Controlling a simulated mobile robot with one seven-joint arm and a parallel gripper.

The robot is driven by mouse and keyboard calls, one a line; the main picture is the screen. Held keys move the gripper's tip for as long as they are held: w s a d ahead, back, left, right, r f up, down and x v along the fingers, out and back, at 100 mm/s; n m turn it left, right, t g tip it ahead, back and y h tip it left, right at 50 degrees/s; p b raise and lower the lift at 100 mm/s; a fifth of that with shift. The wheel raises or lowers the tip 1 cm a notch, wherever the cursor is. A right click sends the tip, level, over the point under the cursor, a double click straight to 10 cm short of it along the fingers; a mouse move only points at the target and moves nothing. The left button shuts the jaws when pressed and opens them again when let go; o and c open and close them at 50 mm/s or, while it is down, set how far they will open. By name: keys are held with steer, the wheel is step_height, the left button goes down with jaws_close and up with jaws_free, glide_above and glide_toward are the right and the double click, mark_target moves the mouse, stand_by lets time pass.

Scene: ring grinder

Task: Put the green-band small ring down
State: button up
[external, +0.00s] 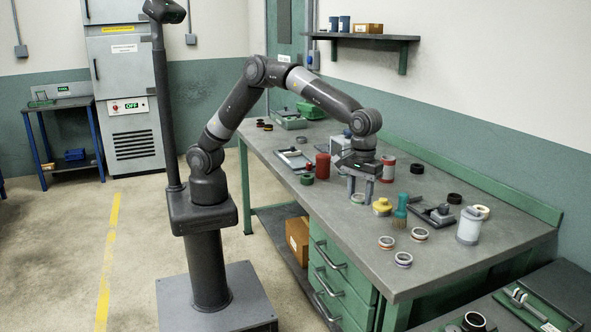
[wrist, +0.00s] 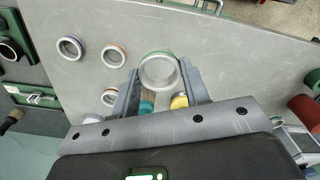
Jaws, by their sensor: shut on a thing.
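The green-band small ring (wrist: 159,71) is a pale metal ring with a green edge. It sits between my two fingertips in the wrist view. My gripper (wrist: 158,80) is shut on it, with a finger at each side. In the external view my gripper (external: 361,196) points down over the middle of the workbench, and the ring (external: 358,198) shows at its fingertips, close to the bench top. I cannot tell whether the ring touches the bench.
A yellow-topped jar (external: 382,206) and a teal-handled brush (external: 401,211) stand close by on the workbench (external: 345,238). Several other banded rings, such as a red-banded one (external: 386,242), lie toward the front edge. A red cylinder (external: 322,166) stands to the left.

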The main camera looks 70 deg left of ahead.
steer(key=w+a, duration=0.6)
steer(key=w, duration=0.8)
glide_above(401, 190)
steer(key=shift+n, duration=0.4)
steer(key=f, duration=0.6)
steer(key=shift+s+d+f, duration=0.2)
steer(key=shift+s+d, duration=0.05)
steer(key=shift+w+a+f, duration=0.2)
steer(key=shift+w+f, duration=0.1)
steer(key=shift+f, duration=1.95)
steer(key=shift+f, duration=0.15)
steer(key=o, duration=1)
